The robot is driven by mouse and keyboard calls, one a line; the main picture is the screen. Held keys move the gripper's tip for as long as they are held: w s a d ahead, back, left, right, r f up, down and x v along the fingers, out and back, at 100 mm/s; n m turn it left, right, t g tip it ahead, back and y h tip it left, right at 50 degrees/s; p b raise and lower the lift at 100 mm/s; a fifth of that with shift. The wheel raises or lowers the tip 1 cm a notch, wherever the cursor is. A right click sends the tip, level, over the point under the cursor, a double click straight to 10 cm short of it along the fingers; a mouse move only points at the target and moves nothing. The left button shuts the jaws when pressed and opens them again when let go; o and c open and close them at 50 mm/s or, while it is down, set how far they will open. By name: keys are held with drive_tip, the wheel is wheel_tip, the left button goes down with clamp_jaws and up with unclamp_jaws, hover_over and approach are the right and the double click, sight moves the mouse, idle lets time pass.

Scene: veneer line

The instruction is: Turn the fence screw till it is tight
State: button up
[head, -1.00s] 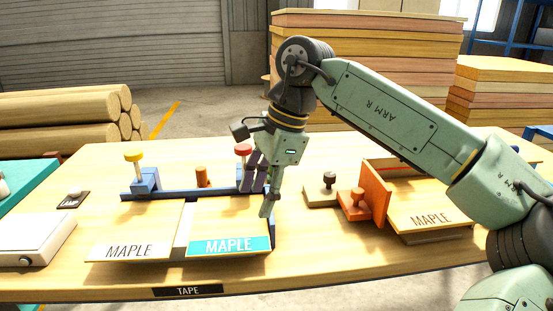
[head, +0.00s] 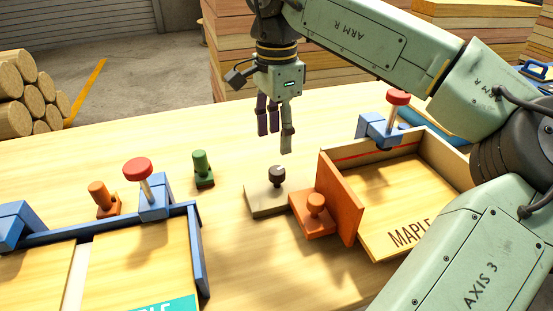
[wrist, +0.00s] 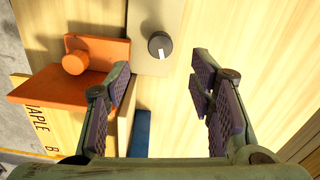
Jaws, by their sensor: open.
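A dark round knob (head: 277,175) stands upright on a beige block (head: 262,203) beside an upright orange fence (head: 338,197). The fence's foot carries an orange knob (head: 316,204). Which knob is the fence screw I cannot tell for sure. My gripper (head: 275,132) is open and empty, pointing down above the table, just above the dark knob in the head view. In the wrist view the dark knob (wrist: 160,45), with a white mark on its top, lies beyond the spread fingers (wrist: 160,78), roughly between their lines. The orange knob (wrist: 75,62) is at left. Neither knob is touched.
A maple board (head: 392,205) lies right of the fence, in a frame with a red-topped blue clamp (head: 380,128). A blue jig (head: 105,228) with another red-topped clamp (head: 138,169) is at left. A green peg (head: 203,168) stands between. The table behind is clear.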

sight(276, 170)
wheel_tip(276, 170, down, 8)
drive_tip(key=shift+f+p, duration=0.25)
drive_tip(key=shift+p, duration=0.4)
drive_tip(key=shift+c, duration=0.6)
drive_tip(key=c, duration=1.1)
